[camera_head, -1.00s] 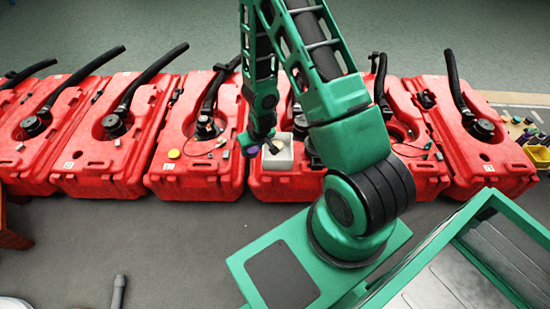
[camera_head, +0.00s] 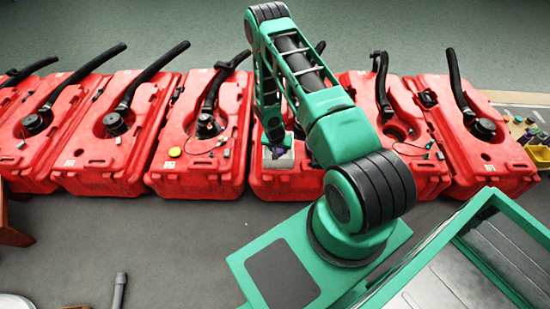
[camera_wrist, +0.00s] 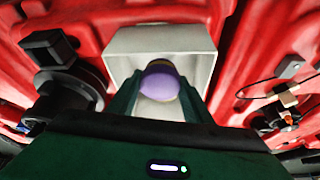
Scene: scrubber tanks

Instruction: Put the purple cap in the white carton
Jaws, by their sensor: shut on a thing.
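The purple cap (camera_wrist: 159,82) is held between the two green fingers of my gripper (camera_wrist: 158,92) in the wrist view. The white carton (camera_wrist: 120,40) is an open box, and the cap shows in front of its opening. In the head view the carton (camera_head: 279,163) sits on a red tank, with my gripper (camera_head: 276,142) directly over it. The cap cannot be made out clearly there. How far the cap is above the carton's floor cannot be told.
Red tanks (camera_head: 105,165) stand in a row with black hoses. A yellow cap (camera_head: 174,152) lies on the tank to the left. A black fitting (camera_wrist: 70,95) is left of the carton; cables and a connector (camera_wrist: 288,98) lie right. A yellow bin (camera_head: 538,153) is far right.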

